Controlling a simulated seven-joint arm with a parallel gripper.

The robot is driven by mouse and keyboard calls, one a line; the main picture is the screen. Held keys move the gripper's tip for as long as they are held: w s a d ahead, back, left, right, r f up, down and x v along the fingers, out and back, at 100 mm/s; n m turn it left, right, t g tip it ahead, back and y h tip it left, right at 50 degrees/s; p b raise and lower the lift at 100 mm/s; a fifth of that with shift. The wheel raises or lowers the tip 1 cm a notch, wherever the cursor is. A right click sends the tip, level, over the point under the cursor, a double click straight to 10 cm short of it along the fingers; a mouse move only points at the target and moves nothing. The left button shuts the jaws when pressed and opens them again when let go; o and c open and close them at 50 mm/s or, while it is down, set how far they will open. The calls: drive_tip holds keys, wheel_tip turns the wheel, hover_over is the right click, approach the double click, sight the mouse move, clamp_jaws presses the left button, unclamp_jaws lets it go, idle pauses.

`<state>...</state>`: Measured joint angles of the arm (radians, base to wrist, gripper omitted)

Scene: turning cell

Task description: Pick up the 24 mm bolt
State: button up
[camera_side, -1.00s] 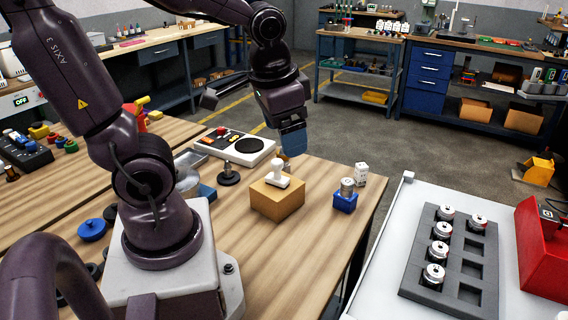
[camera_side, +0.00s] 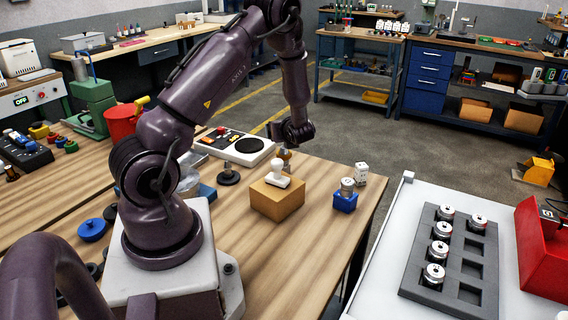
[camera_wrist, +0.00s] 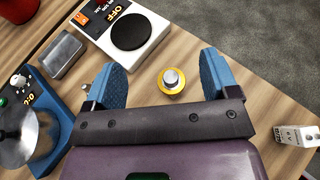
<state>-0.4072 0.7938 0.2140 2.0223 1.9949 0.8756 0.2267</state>
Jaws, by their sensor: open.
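My gripper (camera_wrist: 161,78) is open, with its two blue fingers wide apart in the wrist view. A small round piece with a silver top and yellow base (camera_wrist: 172,80) shows in the gap between them, nearer the right finger. In the side view my gripper (camera_side: 291,132) is above the table's far edge, and this piece (camera_side: 285,155) shows as a brass-coloured shape just below it. No size mark is readable, so I cannot tell for sure that it is the 24 mm bolt. A dark, bolt-like piece on a round base (camera_side: 228,174) stands further left.
A blue block with a silver knob (camera_side: 345,200) and a small white box (camera_side: 361,174) stand right. A white OFF device (camera_wrist: 122,28) and a blue device (camera_wrist: 52,118) lie left.

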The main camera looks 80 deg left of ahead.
sight(283, 148)
drive_tip(key=shift+m+t, duration=0.3)
drive_tip(key=shift+m, duration=0.1)
drive_tip(key=a+f, duration=0.1)
drive_tip(key=f, duration=0.2)
drive_tip(key=a+f, duration=0.2)
drive_tip(key=f, duration=0.1)
drive_tip(key=w+a+f, duration=0.1)
drive_tip(key=f, duration=0.1)
drive_tip(key=shift+a+f, duration=0.3)
drive_tip(key=shift+f, duration=0.1)
drive_tip(key=shift+c, duration=0.2)
